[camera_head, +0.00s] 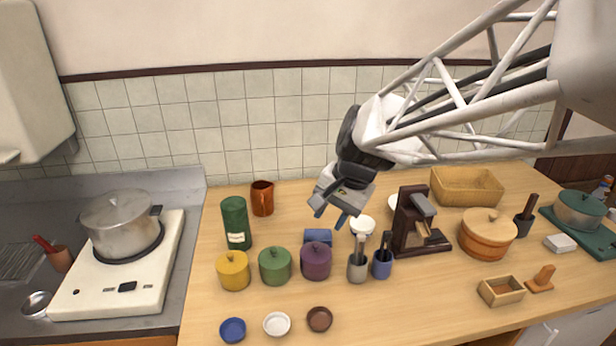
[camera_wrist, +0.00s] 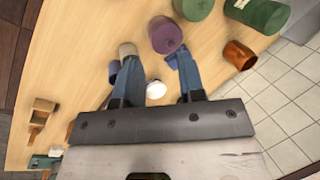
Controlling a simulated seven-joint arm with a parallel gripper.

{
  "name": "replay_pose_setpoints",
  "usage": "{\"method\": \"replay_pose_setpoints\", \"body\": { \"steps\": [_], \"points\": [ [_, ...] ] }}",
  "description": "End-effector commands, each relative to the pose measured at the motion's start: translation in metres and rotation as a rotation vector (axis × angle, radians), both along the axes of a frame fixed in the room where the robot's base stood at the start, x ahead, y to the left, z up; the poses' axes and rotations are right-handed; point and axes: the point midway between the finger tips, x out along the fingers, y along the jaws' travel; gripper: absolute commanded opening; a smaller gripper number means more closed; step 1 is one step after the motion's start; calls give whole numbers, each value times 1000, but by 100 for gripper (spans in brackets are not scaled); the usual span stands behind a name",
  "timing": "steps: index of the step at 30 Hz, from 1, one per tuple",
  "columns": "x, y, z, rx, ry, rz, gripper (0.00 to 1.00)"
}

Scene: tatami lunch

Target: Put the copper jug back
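The copper jug (camera_head: 262,198) stands upright on the wooden counter near the tiled back wall, just right of a tall dark green canister (camera_head: 236,223). It also shows in the wrist view (camera_wrist: 239,54), at the right. My gripper (camera_head: 332,214) is open and empty, above the counter to the right of the jug and apart from it. In the wrist view, my fingers (camera_wrist: 156,75) are spread. A small white round dish (camera_wrist: 155,90) shows in the gap between them, with a blue block (camera_wrist: 173,60) near the right fingertip.
Yellow, green and purple lidded pots (camera_head: 316,261) stand in front of the blue block. Utensil cups (camera_head: 358,268) and a dark brown stand (camera_head: 408,225) are right of them. A steel pot (camera_head: 120,222) sits on the stove at left. Counter around the jug's right side is clear.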

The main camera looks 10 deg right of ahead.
Motion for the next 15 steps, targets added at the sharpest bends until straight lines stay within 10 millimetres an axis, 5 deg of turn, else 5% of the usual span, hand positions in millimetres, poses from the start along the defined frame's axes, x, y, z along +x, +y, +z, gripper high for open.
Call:
{"method": "replay_pose_setpoints", "body": {
  "steps": [15],
  "points": [
    [-129, -33, 4, -294, -147, 404, 36]
  ]
}}
